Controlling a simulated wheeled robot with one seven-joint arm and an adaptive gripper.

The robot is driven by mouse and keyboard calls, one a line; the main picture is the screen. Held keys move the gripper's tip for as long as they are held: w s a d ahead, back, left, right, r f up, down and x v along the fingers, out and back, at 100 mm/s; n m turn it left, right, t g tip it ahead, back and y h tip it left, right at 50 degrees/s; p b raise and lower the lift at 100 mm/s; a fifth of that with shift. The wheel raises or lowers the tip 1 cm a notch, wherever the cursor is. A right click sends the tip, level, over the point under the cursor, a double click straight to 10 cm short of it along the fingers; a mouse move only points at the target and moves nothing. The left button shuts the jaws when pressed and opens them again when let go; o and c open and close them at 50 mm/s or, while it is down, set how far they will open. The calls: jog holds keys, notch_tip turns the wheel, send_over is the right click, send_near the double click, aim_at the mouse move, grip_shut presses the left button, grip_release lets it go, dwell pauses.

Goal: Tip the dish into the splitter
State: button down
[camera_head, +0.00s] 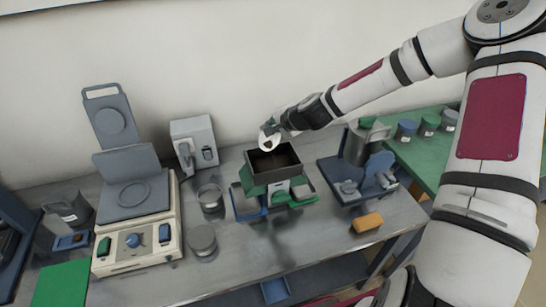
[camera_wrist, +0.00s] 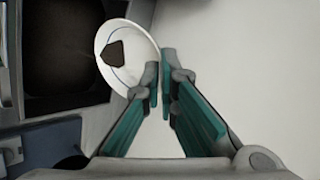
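The white dish (camera_head: 268,142) is held by my gripper (camera_head: 283,126) above the back edge of the splitter. In the wrist view the fingertips (camera_wrist: 160,82) are closed on the rim of the dish (camera_wrist: 128,72). A dark patch, perhaps material, shows inside the dish. In the head view the dish looks tilted. The splitter (camera_head: 259,179) has a dark, open-topped hopper and green and blue trays at its base. Its hopper shows as a dark opening in the wrist view (camera_wrist: 70,40), to the left of the dish.
A balance-like device (camera_head: 135,220) with a raised lid stands at the left. Metal cups (camera_head: 201,240) stand left of the splitter. A blue-based device (camera_head: 370,170) and an orange block (camera_head: 367,222) lie to its right. The wall is close behind.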

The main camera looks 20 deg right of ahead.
jog(key=shift+w+d, duration=0.2)
jog(key=shift+d, duration=0.35)
jog(key=shift+s+a, duration=0.25)
jog(key=shift+a, duration=0.35)
jog(key=shift+s+a, duration=0.2)
jog(key=shift+a, duration=0.4)
jog(key=shift+s+d+f, duration=0.1)
jog(key=shift+d+f, duration=0.05)
jog(key=shift+d, duration=0.25)
jog(key=shift+s+d+t, duration=0.1)
jog(key=shift+d+t, duration=0.2)
jog(key=shift+t, duration=0.2)
